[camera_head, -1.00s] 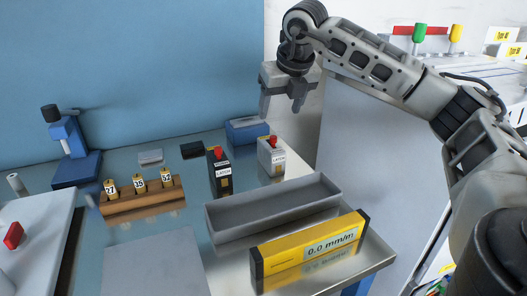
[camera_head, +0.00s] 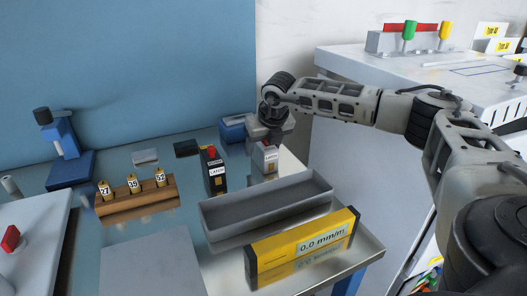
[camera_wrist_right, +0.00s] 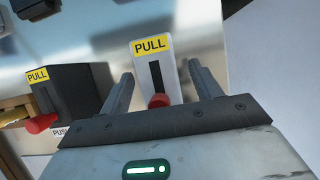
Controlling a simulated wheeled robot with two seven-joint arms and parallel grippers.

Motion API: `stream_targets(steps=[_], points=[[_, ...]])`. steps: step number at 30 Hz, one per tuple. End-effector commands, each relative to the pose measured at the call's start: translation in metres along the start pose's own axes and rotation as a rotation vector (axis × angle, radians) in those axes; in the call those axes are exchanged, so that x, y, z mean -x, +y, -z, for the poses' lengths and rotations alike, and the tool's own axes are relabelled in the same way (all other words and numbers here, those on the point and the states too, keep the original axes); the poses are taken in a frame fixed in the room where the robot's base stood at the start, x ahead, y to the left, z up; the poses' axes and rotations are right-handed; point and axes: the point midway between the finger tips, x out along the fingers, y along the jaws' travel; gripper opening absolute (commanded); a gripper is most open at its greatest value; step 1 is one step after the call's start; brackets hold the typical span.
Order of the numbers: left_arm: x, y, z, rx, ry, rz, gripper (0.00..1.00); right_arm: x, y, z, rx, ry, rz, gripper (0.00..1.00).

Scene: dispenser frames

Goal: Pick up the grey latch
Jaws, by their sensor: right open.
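The grey latch (camera_head: 264,158) is a light grey block with a yellow label, standing upright on the table near its back right. In the right wrist view the grey latch (camera_wrist_right: 150,62) shows a yellow PULL label, a dark slot and a red knob. My right gripper (camera_wrist_right: 160,86) is open, with one finger on each side of the grey latch and small gaps showing. In the head view my right gripper (camera_head: 270,140) is over the latch and hides its top. The black latch (camera_head: 214,172) stands to the left. My left gripper is out of view.
A grey open tray (camera_head: 265,208) and a yellow level (camera_head: 300,248) lie in front. A wooden rack (camera_head: 136,200) with several numbered yellow-topped pegs stands left. A blue box (camera_head: 233,130) is behind. In the wrist view the black latch (camera_wrist_right: 75,90) is close to the left finger.

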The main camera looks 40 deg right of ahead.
Motion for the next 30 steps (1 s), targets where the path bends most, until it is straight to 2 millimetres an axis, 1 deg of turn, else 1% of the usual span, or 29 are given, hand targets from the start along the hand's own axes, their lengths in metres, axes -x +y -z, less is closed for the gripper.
stream_targets(steps=[3, 8, 9, 11, 12, 14, 15, 25, 29, 30], points=[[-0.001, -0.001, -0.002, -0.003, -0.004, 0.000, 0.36, -0.004, 0.000, 0.000, 0.001, -0.001, 0.000, 0.64], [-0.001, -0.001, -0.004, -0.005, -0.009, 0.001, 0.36, -0.004, 0.000, 0.000, 0.000, -0.001, 0.000, 0.64], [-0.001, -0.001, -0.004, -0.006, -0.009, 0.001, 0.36, -0.004, 0.000, 0.000, 0.000, 0.000, 0.000, 0.53], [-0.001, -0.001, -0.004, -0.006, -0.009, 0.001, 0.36, -0.004, 0.000, 0.000, 0.000, 0.000, 0.000, 0.36], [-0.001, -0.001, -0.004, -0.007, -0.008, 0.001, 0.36, -0.004, 0.000, 0.000, 0.000, 0.000, 0.000, 0.25], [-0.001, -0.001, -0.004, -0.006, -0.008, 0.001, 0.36, -0.004, 0.000, 0.000, 0.000, 0.000, 0.000, 0.08], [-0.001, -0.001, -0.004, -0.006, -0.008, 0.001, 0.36, -0.003, 0.000, 0.000, 0.000, 0.000, 0.000, 0.06], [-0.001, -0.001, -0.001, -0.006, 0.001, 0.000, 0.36, 0.001, 0.000, -0.003, -0.001, -0.004, -0.002, 0.06], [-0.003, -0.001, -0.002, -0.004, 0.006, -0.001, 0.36, 0.011, 0.000, -0.007, -0.002, -0.005, -0.003, 0.06], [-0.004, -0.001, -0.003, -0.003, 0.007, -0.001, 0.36, 0.017, 0.001, -0.010, -0.002, -0.007, -0.004, 0.06]])
